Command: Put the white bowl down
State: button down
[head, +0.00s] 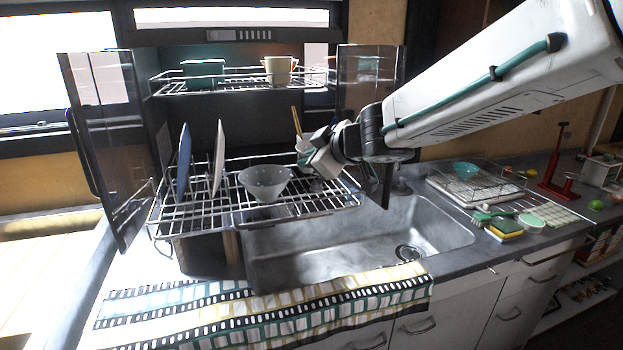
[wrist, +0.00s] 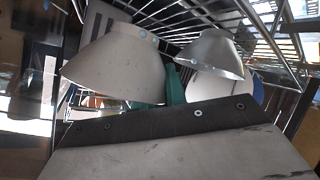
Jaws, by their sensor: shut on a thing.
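The white bowl (head: 265,183) looks pale grey and upright, at the lower rack of the dish drainer (head: 335,203). Whether its base touches the wires I cannot tell.
A blue plate (head: 184,160) and a white plate (head: 218,158) stand left of the bowl. Chopsticks (head: 297,121) rise behind my gripper. A cup (head: 279,70) is on the upper rack. The sink (head: 350,245) lies below; a teal bowl (head: 466,170) is at right.

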jog(key=shift+f, duration=2.35)
jog(key=c, duration=1.4)
grip_release()
jog(key=v, duration=1.2)
